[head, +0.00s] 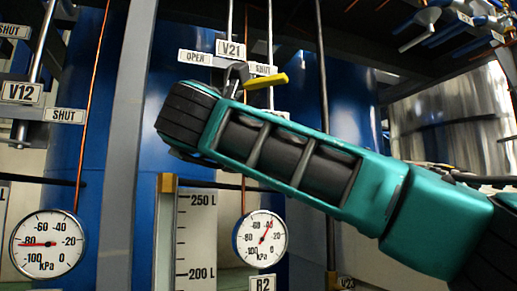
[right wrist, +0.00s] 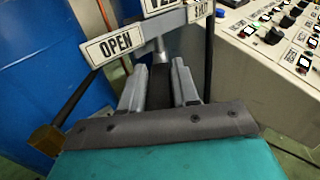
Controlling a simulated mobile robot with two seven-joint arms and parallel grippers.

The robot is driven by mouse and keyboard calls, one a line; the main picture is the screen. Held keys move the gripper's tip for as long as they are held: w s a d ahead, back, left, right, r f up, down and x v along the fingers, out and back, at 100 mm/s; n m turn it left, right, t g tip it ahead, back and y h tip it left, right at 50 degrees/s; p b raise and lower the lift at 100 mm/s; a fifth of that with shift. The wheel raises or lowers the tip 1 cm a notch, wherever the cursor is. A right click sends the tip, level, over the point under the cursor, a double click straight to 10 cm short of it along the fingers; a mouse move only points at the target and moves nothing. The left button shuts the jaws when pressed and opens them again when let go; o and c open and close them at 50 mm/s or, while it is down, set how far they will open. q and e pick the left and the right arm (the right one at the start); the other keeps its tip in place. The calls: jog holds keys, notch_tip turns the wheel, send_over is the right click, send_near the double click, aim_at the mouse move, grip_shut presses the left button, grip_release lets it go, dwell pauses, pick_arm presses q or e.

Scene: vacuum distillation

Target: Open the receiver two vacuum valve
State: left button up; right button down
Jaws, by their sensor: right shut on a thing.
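My right gripper (head: 236,76) reaches in from the right at the valve. In the right wrist view its two fingers (right wrist: 160,84) are closed around a dark part, apparently the valve lever. The arm hides the valve's lower side. My left gripper is not in view.
A dial gauge (head: 260,239) hangs below, above the R2 sign (head: 263,284). The V12 sign (head: 21,92) and another gauge (head: 47,244) are at left. A level scale (head: 196,240) stands between. A control panel (right wrist: 280,40) is at right in the wrist view.

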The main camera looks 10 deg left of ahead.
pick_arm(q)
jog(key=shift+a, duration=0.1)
pick_arm(e)
jog(key=c, duration=0.9)
grip_release()
jog(key=shift+s+a, duration=0.1)
jog(key=shift+s, duration=0.4)
pick_arm(q)
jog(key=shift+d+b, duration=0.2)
jog(key=shift+b, duration=0.25)
pick_arm(e)
jog(key=s, duration=0.4)
jog(key=s+a, duration=0.1)
jog(key=s, duration=0.2)
jog(key=s+a, duration=0.1)
jog(key=s, duration=0.3)
jog(key=shift+s, duration=0.35)
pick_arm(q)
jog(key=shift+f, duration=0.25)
